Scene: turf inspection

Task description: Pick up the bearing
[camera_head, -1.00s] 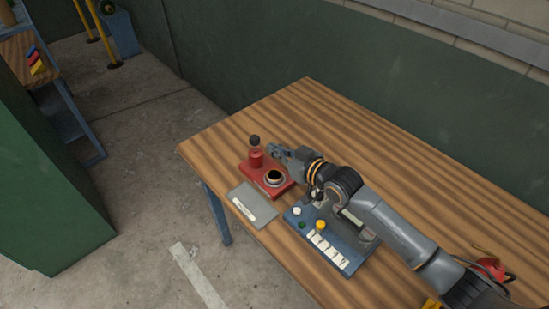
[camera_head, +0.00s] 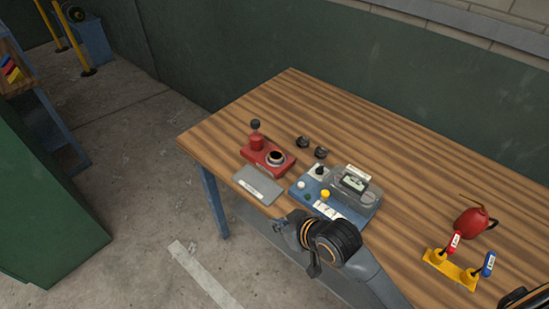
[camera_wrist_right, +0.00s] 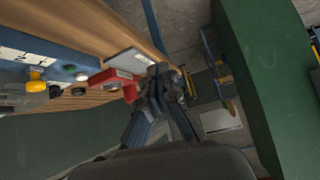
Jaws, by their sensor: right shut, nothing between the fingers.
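A ring with a pale rim and dark centre, which looks like the bearing (camera_head: 275,157), sits on a red fixture (camera_head: 257,158) with a dark-topped red post. Two small black round parts (camera_head: 303,141) lie on the table behind the fixture; I cannot tell what they are. My right gripper (camera_head: 281,226) is at the table's front edge, in front of the grey plate and apart from the fixture. In the right wrist view its fingers (camera_wrist_right: 161,82) are together and hold nothing, with the red fixture (camera_wrist_right: 113,78) behind them.
A blue panel device (camera_head: 335,193) with buttons stands right of the fixture, and a grey plate (camera_head: 257,185) lies in front of it. A red rounded container (camera_head: 474,222) and a yellow holder (camera_head: 450,269) are at the right. The table's back left (camera_head: 290,100) is clear.

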